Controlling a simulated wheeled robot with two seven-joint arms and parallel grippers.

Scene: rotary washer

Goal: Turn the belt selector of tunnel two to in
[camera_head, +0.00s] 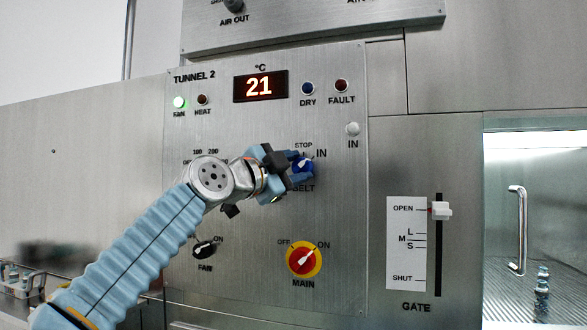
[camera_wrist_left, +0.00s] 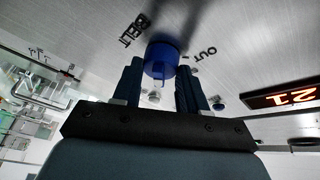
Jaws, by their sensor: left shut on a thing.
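The belt selector of tunnel two is a blue knob (camera_head: 303,165) on the steel panel, with STOP and IN printed around it and BELT below. Its white pointer leans up and right, roughly towards IN; my gripper partly covers it. My left gripper (camera_head: 290,166) reaches it from the left and is shut on the knob. In the left wrist view the blue knob (camera_wrist_left: 160,62) sits between the two fingers of my left gripper (camera_wrist_left: 160,85), with the OUT and BELT labels beside it. My right gripper is not in view.
The panel holds a display (camera_head: 260,86) reading 21, a lit green FAN lamp (camera_head: 179,102) and a pale IN lamp (camera_head: 352,129). Below are the black FAN knob (camera_head: 205,249) and red-yellow MAIN switch (camera_head: 304,259). The GATE slider (camera_head: 440,210) stands at OPEN, right.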

